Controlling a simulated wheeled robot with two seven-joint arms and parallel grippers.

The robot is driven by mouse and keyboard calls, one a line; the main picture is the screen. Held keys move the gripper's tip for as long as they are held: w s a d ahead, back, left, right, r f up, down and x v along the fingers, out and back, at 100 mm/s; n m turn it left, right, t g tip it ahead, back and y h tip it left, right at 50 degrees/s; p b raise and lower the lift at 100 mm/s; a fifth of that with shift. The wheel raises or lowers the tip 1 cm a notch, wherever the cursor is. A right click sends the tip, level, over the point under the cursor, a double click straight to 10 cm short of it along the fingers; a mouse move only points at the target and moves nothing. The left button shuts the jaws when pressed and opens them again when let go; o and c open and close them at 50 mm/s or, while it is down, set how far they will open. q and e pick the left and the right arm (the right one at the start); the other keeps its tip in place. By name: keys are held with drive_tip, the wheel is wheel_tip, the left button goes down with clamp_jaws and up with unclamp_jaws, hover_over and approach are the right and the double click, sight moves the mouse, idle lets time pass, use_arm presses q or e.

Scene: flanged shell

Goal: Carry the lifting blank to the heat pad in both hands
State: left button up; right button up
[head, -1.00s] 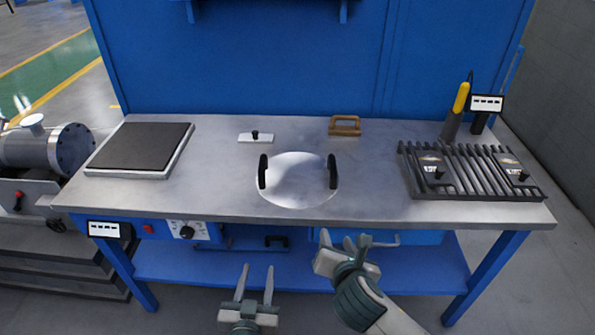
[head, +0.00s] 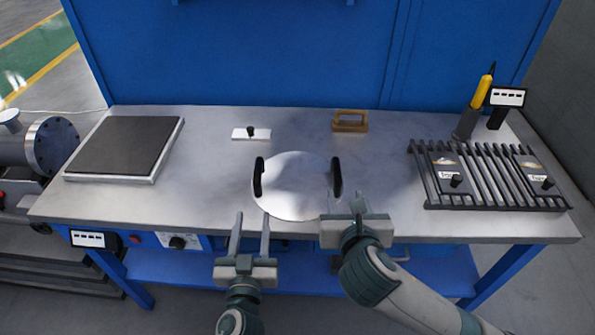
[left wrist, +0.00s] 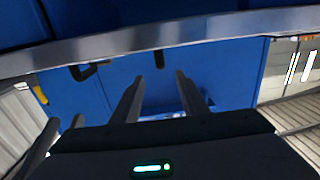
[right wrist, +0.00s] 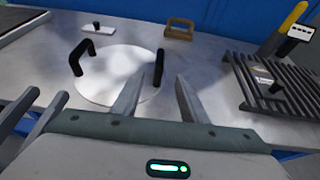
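The lifting blank, a round pale metal disc (head: 297,188) with two black upright handles, lies flat on the steel bench near its front edge. Its left handle (head: 259,178) and right handle (head: 337,178) stand clear of both grippers. The heat pad, a dark square plate on a light base (head: 124,146), sits at the bench's left end. My left gripper (head: 251,222) is open and empty at the front edge, below the disc's left side. My right gripper (head: 345,204) is open and empty by the front edge, just in front of the right handle; the right wrist view also shows the disc (right wrist: 118,75).
A black slatted rack (head: 490,175) with two tagged plates fills the right end. A tan handled block (head: 350,121) and a small white plate with a black knob (head: 251,133) lie behind the disc. A yellow-handled tool (head: 476,105) stands at back right. Bench between disc and pad is clear.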

sight(258, 169)
use_arm(q)
drive_tip(key=w, duration=1.7)
drive_tip(key=shift+r, duration=0.1)
use_arm(e)
drive_tip(key=x, duration=1.7)
drive_tip(key=shift+w, duration=0.1)
use_arm(q)
clamp_jaws()
use_arm(e)
clamp_jaws()
use_arm(q)
drive_tip(key=shift+w+r, duration=0.1)
drive_tip(key=shift+r, duration=0.15)
use_arm(e)
drive_tip(key=shift+w+r, duration=0.1)
drive_tip(key=shift+r, duration=0.2)
